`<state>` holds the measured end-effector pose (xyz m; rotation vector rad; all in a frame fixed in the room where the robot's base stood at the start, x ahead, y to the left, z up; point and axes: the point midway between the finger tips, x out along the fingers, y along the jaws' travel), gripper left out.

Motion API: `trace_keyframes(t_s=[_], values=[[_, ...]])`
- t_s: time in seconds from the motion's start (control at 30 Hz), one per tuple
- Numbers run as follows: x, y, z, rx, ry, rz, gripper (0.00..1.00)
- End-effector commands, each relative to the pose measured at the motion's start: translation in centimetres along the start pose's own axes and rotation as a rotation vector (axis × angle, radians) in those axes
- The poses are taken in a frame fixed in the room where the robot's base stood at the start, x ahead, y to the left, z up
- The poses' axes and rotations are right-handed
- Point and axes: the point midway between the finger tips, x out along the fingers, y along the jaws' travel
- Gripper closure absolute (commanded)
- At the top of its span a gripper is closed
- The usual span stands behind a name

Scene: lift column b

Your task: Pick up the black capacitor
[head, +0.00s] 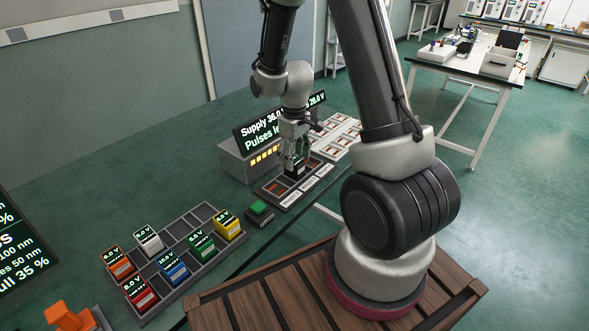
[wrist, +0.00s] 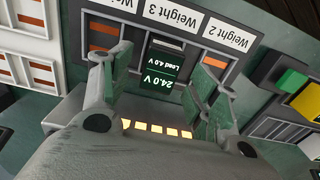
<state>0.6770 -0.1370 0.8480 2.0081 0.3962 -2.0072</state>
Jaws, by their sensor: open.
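The black capacitor (head: 294,171) stands in the middle slot of a dark tray (head: 271,189), mostly hidden behind my gripper (head: 295,160) in the head view. In the wrist view the black capacitor (wrist: 166,52) shows a dark green label reading 24.0 V and Load 4.0 V, upside down, below the Weight 3 plate. My gripper (wrist: 163,66) is open, with one finger on each side of the capacitor. Gaps show between the fingers and the capacitor in the wrist view. Contact is not visible.
A grey supply box (head: 240,160) with a display stands close behind the tray. A green button (head: 259,210) lies in front of it. A grey rack (head: 182,240) holds several coloured capacitors at the left. A pale slotted panel (head: 340,133) lies beyond the tray.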

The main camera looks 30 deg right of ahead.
Motion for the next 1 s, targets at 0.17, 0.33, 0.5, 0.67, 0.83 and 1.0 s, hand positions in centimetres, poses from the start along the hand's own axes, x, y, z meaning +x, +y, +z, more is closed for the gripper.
trace_keyframes(t_s=[0.17,0.33,0.5,0.67,0.83,1.0], values=[[2.7,-0.1,0.1,0.000,-0.003,-0.001,0.39],[3.3,-0.1,0.1,0.000,0.000,0.000,0.39],[3.3,-0.1,0.1,0.001,0.000,0.000,0.47],[3.3,-0.1,0.1,0.001,0.000,0.000,0.76],[3.2,-0.1,0.1,0.001,0.000,0.000,0.93],[3.1,-0.1,0.1,0.001,0.001,0.000,0.93]])
